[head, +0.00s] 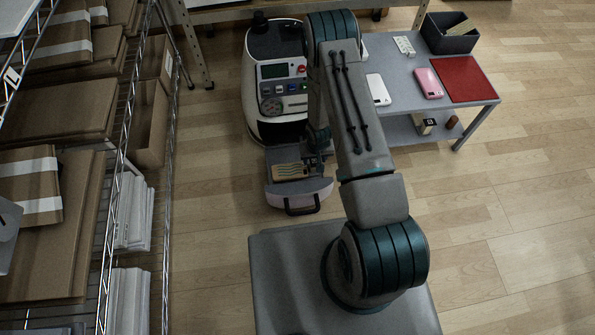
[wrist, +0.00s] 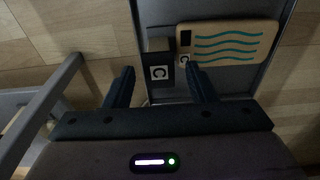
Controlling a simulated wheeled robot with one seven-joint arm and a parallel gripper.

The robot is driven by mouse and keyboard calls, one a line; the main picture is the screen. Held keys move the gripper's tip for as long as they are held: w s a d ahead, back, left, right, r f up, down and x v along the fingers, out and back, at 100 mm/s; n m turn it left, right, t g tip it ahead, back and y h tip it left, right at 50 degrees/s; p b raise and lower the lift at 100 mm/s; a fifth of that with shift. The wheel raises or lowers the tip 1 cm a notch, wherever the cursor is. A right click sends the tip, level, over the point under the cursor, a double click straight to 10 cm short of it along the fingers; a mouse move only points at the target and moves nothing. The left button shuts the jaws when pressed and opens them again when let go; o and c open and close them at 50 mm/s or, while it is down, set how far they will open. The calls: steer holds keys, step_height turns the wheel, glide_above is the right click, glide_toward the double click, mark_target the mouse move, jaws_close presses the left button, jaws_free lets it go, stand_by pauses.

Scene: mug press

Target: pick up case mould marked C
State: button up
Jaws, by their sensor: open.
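I cannot tell the height gap. In the head view my arm partly hides the gripper.
The press (head: 278,85), with a screen and red button, stands behind the tray. A box-filled wire rack (head: 112,190) stands at left.

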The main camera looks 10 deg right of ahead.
mark_target(315, 161)
steer(key=f, duration=0.1)
steer(key=f+b, duration=0.1)
steer(key=f, duration=0.1)
steer(key=shift+w+f, duration=0.25)
steer(key=shift+r, duration=0.1)
jaws_close()
steer(key=shift+r, duration=0.1)
